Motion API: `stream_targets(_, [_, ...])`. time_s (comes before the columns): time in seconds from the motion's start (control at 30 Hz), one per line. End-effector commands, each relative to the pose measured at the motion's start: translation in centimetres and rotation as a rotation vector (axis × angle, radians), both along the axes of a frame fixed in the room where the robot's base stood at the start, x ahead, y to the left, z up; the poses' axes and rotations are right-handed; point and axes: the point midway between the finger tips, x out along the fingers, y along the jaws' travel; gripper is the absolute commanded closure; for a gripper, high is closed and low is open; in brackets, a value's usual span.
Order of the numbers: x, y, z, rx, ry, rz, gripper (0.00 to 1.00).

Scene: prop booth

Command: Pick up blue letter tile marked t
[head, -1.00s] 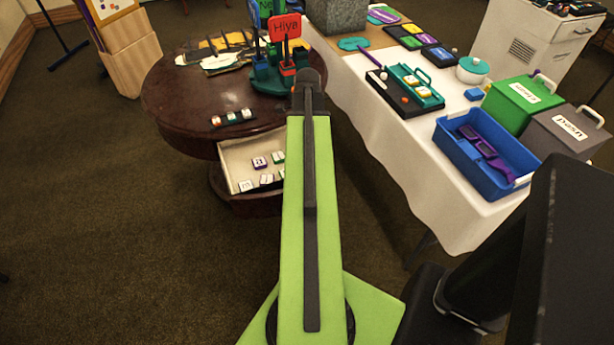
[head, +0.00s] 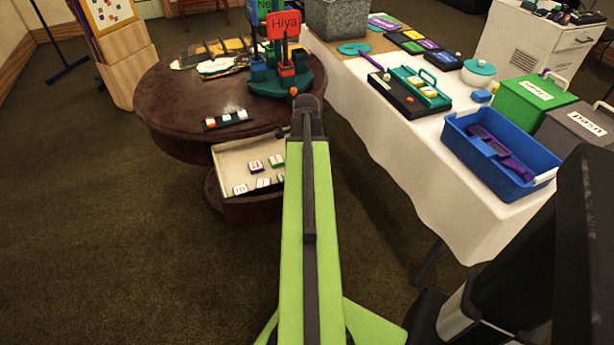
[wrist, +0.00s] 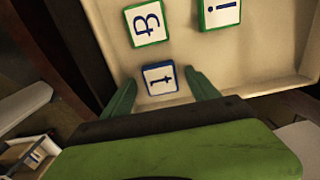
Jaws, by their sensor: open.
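The blue-edged letter tile marked t (wrist: 160,79) lies face up on the cream floor of an open drawer in the wrist view. My gripper (wrist: 160,84) is open, with one green finger on the left of the tile and one on the right. A small gap shows on each side, so the tile is not clasped. In the head view my green arm hides the gripper, and I cannot pick out the blue tile there.
Green-edged tiles marked B (wrist: 147,23) and i (wrist: 220,12) lie beyond the blue one. The drawer (head: 228,158) opens from a round dark table (head: 165,100) and holds several tiles. A white-clothed table (head: 400,150) stands right.

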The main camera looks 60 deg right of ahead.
Motion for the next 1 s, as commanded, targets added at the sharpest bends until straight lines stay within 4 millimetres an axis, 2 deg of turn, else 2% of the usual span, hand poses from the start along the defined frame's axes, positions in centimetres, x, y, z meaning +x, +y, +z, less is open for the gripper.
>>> stream_targets(0.07, [0.0, 0.0, 0.1, 0.000, 0.000, 0.000, 0.32])
stream_targets(0.53, [0.1, 0.0, 0.1, 0.000, 0.000, 0.001, 0.94])
stream_targets(0.83, [0.1, 0.1, 0.4, 0.000, 0.000, 0.001, 0.96])
stream_targets(1.0, [0.1, 0.0, 2.1, 0.000, 0.000, 0.002, 0.96])
